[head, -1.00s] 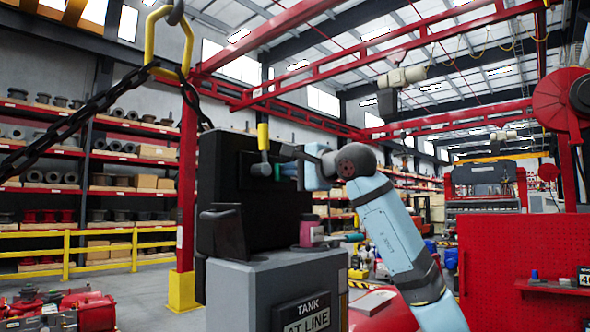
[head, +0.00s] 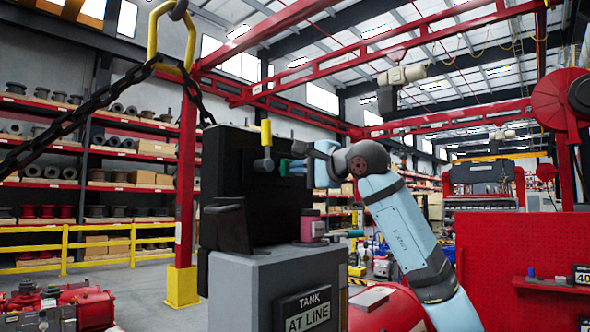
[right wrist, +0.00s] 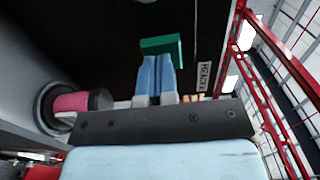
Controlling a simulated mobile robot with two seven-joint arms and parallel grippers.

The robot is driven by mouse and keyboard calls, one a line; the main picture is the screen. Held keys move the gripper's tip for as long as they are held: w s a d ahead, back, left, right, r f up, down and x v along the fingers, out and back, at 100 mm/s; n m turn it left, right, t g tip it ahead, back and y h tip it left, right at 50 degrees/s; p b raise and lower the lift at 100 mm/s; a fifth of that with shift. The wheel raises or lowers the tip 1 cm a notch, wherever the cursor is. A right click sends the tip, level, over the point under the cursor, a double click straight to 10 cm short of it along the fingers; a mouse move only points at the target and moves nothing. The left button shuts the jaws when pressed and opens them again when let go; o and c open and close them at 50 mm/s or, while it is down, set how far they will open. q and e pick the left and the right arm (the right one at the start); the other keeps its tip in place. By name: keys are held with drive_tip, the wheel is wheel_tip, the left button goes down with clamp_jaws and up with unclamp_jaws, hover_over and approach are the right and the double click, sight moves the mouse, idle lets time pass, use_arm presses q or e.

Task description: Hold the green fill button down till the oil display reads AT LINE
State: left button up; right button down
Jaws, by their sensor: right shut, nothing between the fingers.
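The green fill button (right wrist: 160,44) is on the dark panel in the right wrist view, and its green edge shows in the head view (head: 284,167). My right gripper (right wrist: 158,62) is shut and empty, its two blue fingers side by side with tips at the button. Whether they press it or only meet it, I cannot tell. In the head view this gripper (head: 294,166) comes in from the right. The oil display (head: 307,318) under the TANK label reads AT LINE; its bottom edge is cut off. My left gripper is not in view.
The black panel (head: 262,215) stands on a grey housing (head: 262,262). A pink-red cylinder (right wrist: 82,102) sticks out beside the button and also shows in the head view (head: 311,226). A yellow-topped lever (head: 266,134) is just left of the gripper. A chain (head: 85,113) hangs at left.

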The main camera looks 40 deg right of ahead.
drive_tip(key=s+d+b, duration=0.1)
drive_tip(key=s+b, duration=0.1)
drive_tip(key=s, duration=1)
drive_tip(key=shift+r+b, duration=0.3)
drive_tip(key=shift+b, duration=0.05)
